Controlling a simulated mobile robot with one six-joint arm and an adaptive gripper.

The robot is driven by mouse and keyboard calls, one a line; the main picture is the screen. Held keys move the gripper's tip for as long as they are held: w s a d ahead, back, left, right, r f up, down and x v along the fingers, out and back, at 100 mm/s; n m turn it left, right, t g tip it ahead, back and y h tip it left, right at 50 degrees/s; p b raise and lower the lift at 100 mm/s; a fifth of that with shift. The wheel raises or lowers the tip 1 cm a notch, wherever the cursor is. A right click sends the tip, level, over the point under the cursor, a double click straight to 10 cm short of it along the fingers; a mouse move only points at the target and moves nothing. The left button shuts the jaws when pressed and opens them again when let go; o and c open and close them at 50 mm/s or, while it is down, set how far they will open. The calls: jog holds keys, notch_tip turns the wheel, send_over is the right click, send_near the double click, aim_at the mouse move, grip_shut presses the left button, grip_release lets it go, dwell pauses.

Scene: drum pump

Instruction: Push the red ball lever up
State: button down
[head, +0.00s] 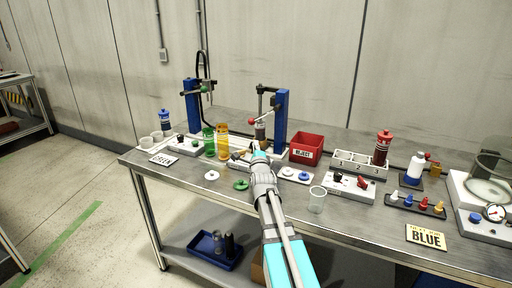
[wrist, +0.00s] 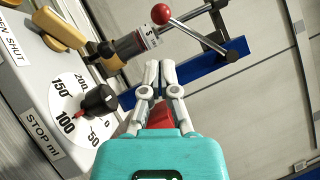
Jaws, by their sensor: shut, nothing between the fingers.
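The red ball lever shows in the wrist view as a red ball (wrist: 160,14) at the top, on a metal rod crossing a blue post (wrist: 205,68). In the head view the red ball (head: 252,122) sits left of the right blue post (head: 281,118). My gripper (wrist: 160,68) has its two fingers close together and empty. In the wrist view its tips lie below the ball in the picture, with a visible gap between. In the head view my gripper (head: 256,150) is in front of the pump's base and hides part of it.
A white panel with a black-knobbed dial (wrist: 98,98) and a yellow handle (wrist: 60,28) lies left in the wrist view. A green ball lever (head: 204,89) stands left; a red bin (head: 307,149) is right of the post. A clear cup (head: 317,200) stands near the front edge.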

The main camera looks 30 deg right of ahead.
aim_at(253, 124)
jog(key=p+x, duration=0.2)
jog(key=x, duration=0.9)
jog(key=shift+w+d, duration=0.1)
jog(key=shift+w, duration=0.1)
jog(key=shift+d+r, duration=0.15)
jog(key=shift+d, duration=0.05)
